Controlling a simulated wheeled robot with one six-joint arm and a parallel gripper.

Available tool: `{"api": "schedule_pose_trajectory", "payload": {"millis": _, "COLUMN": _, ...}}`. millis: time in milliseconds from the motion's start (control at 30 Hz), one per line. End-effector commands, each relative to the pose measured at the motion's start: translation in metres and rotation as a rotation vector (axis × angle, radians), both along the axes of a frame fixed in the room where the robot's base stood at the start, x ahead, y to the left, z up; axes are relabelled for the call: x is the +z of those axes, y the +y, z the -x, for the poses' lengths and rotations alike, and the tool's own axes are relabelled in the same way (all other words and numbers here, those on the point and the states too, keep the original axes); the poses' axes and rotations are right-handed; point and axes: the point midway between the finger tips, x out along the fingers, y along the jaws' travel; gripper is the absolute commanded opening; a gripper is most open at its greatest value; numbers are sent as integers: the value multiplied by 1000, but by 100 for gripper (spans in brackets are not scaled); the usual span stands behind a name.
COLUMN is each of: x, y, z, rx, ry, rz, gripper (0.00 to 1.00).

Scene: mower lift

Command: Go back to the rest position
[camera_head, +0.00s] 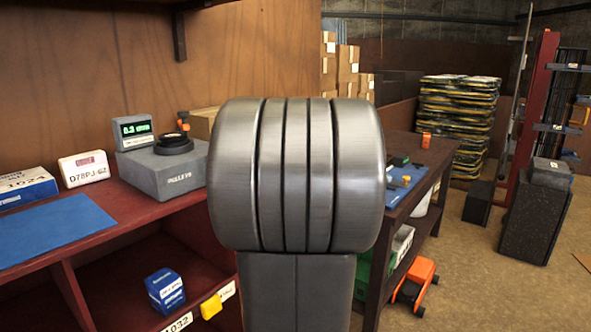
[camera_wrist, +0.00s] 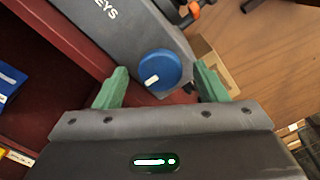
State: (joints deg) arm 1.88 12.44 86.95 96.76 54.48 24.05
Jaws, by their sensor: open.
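My gripper (camera_wrist: 160,84) shows in the wrist view with its two green fingers spread wide and nothing held between them. Beyond the fingertips is a blue round knob (camera_wrist: 159,69) with a white mark, on the side of a grey device (camera_wrist: 122,27). The knob appears between the fingers in the picture; I cannot tell the gap in depth. In the head view the grey device (camera_head: 160,178) stands on the red shelf unit, with a green lit display (camera_head: 136,129) and a black round part on top. A grey link of my arm fills the middle of the head view and hides my gripper.
The red shelf unit (camera_head: 165,216) carries a blue mat (camera_head: 50,232), a white labelled box (camera_head: 84,168) and a blue-white box (camera_head: 24,188). A blue box (camera_head: 165,290) sits in a lower compartment. A dark workbench (camera_head: 436,158) stands right of my arm. Floor (camera_head: 490,280) is open at right.

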Motion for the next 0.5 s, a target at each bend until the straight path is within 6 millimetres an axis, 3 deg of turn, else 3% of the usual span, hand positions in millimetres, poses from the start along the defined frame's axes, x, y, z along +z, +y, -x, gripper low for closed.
{"api": "schedule_pose_trajectory", "payload": {"millis": 500, "x": -1, "y": 0, "z": 0, "rx": 0, "ry": -403, "rz": 314, "gripper": 66}}
